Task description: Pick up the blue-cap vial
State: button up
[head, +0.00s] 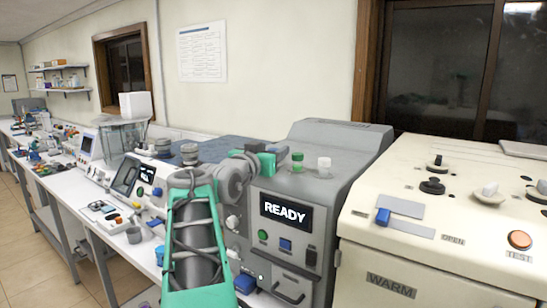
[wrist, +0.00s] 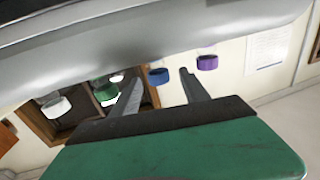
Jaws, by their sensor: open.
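The blue-cap vial (wrist: 159,76) shows in the wrist view beyond and between the two finger tips. Its cap is clear, but its body is hardly visible. My gripper (wrist: 160,79) is open, with one finger on either side of the cap in the picture; whether it surrounds the vial or is still short of it, I cannot tell.
A green-cap vial (head: 297,160) and a white-cap vial (head: 324,166) stand on the grey READY machine (head: 335,190). A purple cap (wrist: 207,62) is right of the blue one in the wrist view. A cream WARM machine (head: 450,225) stands to the right.

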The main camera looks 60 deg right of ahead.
jog(key=shift+d, duration=0.85)
jog(key=shift+a, duration=0.15)
jog(key=shift+c, duration=0.2)
jog(key=shift+f, duration=0.1)
grip_shut()
